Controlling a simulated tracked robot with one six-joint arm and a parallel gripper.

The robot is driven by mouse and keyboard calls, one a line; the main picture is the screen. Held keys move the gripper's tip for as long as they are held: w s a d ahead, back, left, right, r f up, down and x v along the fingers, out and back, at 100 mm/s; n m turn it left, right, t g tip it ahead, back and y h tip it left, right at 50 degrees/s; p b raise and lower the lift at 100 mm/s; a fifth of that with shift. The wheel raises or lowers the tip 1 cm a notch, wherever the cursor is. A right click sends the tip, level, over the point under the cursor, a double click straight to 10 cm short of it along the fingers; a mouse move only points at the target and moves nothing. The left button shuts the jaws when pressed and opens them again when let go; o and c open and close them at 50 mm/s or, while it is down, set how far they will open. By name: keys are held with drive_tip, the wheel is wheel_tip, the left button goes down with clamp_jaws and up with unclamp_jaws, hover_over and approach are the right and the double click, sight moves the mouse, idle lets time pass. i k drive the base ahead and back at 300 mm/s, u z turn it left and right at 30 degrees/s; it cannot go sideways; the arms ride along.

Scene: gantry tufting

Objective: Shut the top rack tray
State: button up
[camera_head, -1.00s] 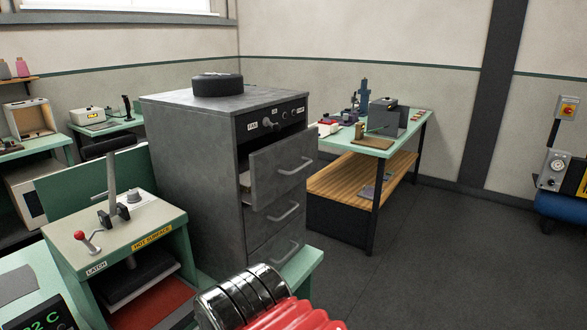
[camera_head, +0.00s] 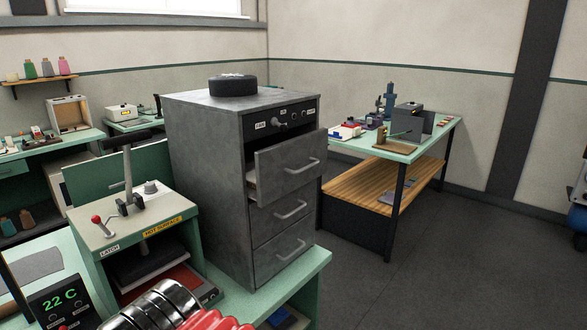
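The rack is a grey metal cabinet (camera_head: 208,180) on a green bench, with several stacked drawer-like trays. Its top tray (camera_head: 290,163) is pulled part way out, and a dark gap shows beside its front. The middle tray (camera_head: 280,214) and the bottom tray (camera_head: 283,256) look flush with the cabinet front. My gripper cannot be made out in this view.
A press with a lever (camera_head: 125,180) and a "HOT SURFACE" label stands left of the rack. A display (camera_head: 62,306) reads 22 C. A dark round object (camera_head: 232,86) lies on top of the rack. A green table (camera_head: 447,128) stands behind right. Floor (camera_head: 440,255) is clear at right.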

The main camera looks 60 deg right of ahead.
sight(281, 168)
drive_tip(key=u, duration=0.35)
drive_tip(key=k, duration=1.35)
drive_tip(key=z, duration=0.6)
drive_tip(key=i, duration=1)
drive_tip(key=z, duration=0.1)
